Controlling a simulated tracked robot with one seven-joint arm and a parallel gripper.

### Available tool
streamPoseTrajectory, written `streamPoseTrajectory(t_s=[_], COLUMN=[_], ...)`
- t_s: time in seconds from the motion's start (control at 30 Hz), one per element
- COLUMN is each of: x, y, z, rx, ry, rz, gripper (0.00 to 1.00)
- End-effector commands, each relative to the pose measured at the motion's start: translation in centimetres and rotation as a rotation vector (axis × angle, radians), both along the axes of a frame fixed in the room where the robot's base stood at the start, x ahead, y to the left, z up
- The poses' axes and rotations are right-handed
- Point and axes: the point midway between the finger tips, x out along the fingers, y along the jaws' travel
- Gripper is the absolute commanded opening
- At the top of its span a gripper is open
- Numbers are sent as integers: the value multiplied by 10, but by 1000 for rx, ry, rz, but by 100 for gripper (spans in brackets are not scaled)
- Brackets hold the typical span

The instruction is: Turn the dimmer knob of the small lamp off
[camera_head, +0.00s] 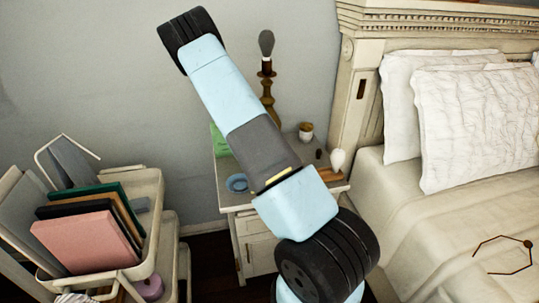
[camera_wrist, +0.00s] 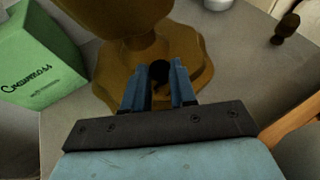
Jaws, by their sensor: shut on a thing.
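The lamp (camera_head: 267,88) has a brass-coloured stem and a bare dark bulb, and stands on the nightstand in the head view. In the wrist view its brass body (camera_wrist: 125,15) rises from a scalloped foot (camera_wrist: 200,62). The small dark round knob (camera_wrist: 159,70) sits low on the lamp, at the foot. My gripper (camera_wrist: 159,78) has its two blue fingers on either side of the knob, shut on it. The fingers hide part of the foot. My arm hides the gripper and the lamp's base in the head view.
A green box (camera_wrist: 38,58) stands left of the lamp. A small dark-handled object (camera_wrist: 286,28) lies to the right. A blue ring-shaped dish (camera_head: 237,183) and a white bulb-shaped object (camera_head: 338,158) are on the nightstand (camera_head: 228,202). The bed (camera_head: 400,210) is right; a cart (camera_head: 150,190) is left.

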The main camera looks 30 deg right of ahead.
Motion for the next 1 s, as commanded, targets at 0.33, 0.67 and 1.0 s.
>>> streamPoseTrajectory(t_s=[0.33, 0.67, 1.0], x=[2, 1, 0], y=[-1, -1, 2], z=[2, 1, 2], rx=[-4, -3, -1], ry=[-7, -4, -2], rz=[7, 6, 6], gripper=[0, 48, 49])
